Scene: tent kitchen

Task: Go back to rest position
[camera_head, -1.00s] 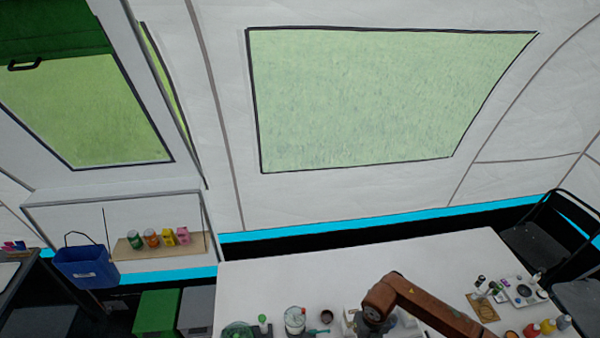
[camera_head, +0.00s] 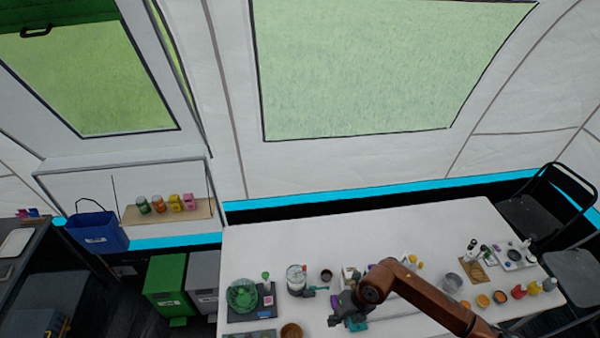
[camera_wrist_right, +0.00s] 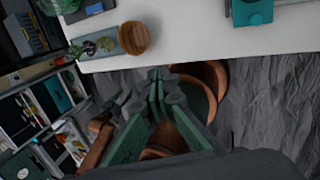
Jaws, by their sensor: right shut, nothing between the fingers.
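My right arm comes in from the lower right in the head view. Its dark gripper (camera_head: 345,314) shows over the front part of the white table (camera_head: 440,222). In the right wrist view the fingers of this gripper (camera_wrist_right: 158,78) converge and are shut, with nothing between them. They point toward the table's edge, and grey fabric-like ground lies beyond them. My left gripper is in neither view.
A glass bowl (camera_head: 242,293), a clear jar (camera_head: 296,278) and a wooden bowl (camera_head: 291,331) stand left of the gripper. Several condiments stand at the right. Black chairs (camera_head: 535,215) flank the table's right end. The table's back strip is clear.

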